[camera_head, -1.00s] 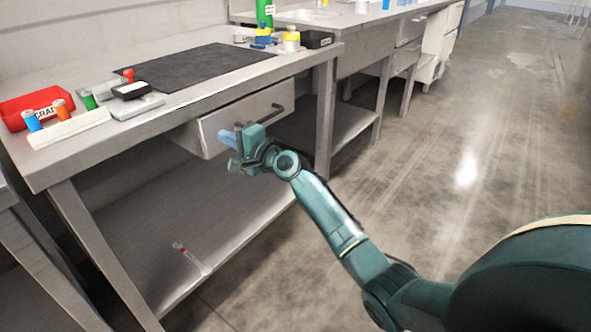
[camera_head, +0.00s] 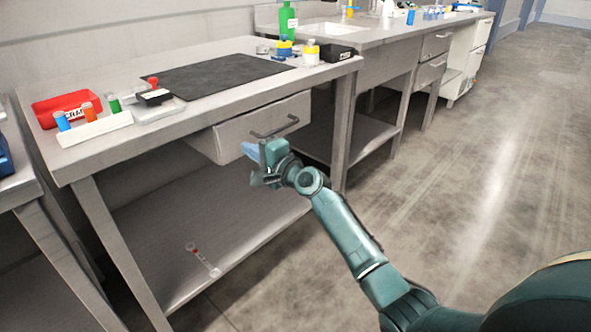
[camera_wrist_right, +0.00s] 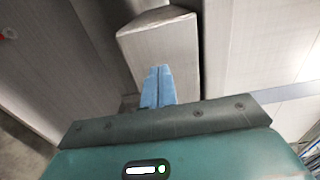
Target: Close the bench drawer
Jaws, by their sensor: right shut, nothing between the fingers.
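The bench drawer (camera_head: 236,139) stands partly open under the front edge of the steel bench top (camera_head: 178,128). Its grey front carries a dark bar handle (camera_head: 275,128). My right gripper (camera_head: 251,151) is in front of the drawer's lower front, below and left of the handle. Its blue fingers are shut and empty. In the right wrist view the shut fingertips (camera_wrist_right: 160,70) overlap the drawer's pale front (camera_wrist_right: 165,45). I cannot tell whether they touch it. My left gripper is not in view.
On the bench are a red bin (camera_head: 68,108), a white rack of tubes (camera_head: 95,130), a dark mat (camera_head: 205,73) and several bottles at the back. A lower shelf (camera_head: 245,215) is below the drawer. The floor (camera_head: 460,190) at right is clear.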

